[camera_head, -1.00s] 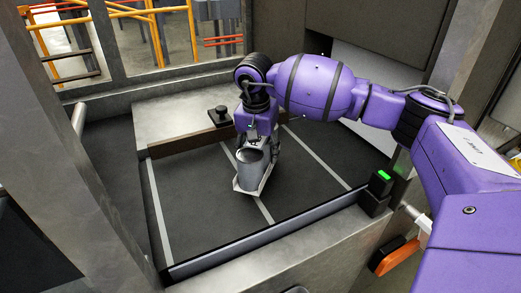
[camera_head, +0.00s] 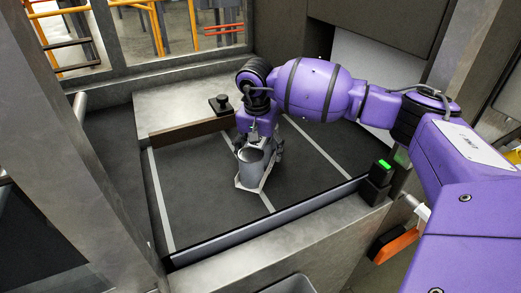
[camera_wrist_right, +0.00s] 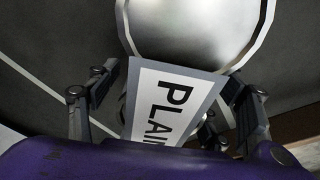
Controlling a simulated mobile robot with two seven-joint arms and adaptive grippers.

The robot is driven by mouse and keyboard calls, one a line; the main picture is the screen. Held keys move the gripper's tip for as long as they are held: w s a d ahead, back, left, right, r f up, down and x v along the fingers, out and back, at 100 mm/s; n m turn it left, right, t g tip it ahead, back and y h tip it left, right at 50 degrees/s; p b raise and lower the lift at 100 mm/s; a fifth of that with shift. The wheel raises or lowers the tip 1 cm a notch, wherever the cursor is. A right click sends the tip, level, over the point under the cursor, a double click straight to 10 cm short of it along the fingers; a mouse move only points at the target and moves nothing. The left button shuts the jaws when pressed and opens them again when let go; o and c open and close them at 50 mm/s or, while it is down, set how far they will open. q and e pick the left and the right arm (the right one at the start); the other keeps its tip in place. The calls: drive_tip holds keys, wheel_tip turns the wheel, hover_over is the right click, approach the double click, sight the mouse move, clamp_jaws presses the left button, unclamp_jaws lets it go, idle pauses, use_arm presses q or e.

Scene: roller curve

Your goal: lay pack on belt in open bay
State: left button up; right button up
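The pack (camera_head: 254,172) is silver-grey with a rounded body and a pale flat rim. The lower label is hidden by my purple wrist. My left gripper is not in view.
A brown bar (camera_head: 190,133) crosses the back of the belt, with a black knob (camera_head: 219,104) on the metal ledge behind. A metal sill (camera_head: 290,248) runs along the front. A green-lit box (camera_head: 380,175) stands at the right. Belt on both sides of the pack is bare.

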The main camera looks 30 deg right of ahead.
drive_tip(key=r, duration=0.4)
drive_tip(key=a+r, duration=0.1)
drive_tip(key=r, duration=0.3)
drive_tip(key=s+r, duration=0.1)
drive_tip(key=r, duration=0.3)
drive_tip(key=shift+s+a+r, duration=0.1)
drive_tip(key=shift+a, duration=0.1)
